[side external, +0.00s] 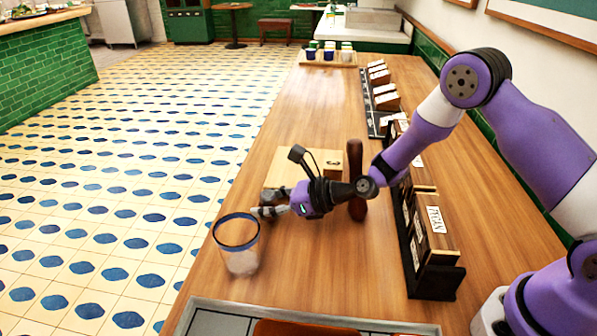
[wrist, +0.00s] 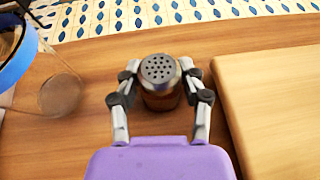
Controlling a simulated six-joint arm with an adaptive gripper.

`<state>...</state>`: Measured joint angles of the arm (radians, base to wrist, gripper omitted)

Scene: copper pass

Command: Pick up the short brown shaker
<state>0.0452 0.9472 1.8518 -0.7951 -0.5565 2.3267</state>
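The short brown shaker shows in the wrist view (wrist: 160,78) with a round, perforated metal cap and a brown body below. My gripper (wrist: 161,76) has one finger on each side of it, and the fingertips appear to touch its sides. In the side external view my gripper (side external: 268,209) is low over the counter, pointing left. The shaker is partly hidden there by the gripper and hard to make out. It seems to stand upright on the counter; I see no clear gap beneath it.
A clear glass with a blue rim (side external: 238,246) stands close in front of my gripper. A pale wooden board (wrist: 275,110) lies to the shaker's right. Labelled boxes (side external: 433,232) line the wall side.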

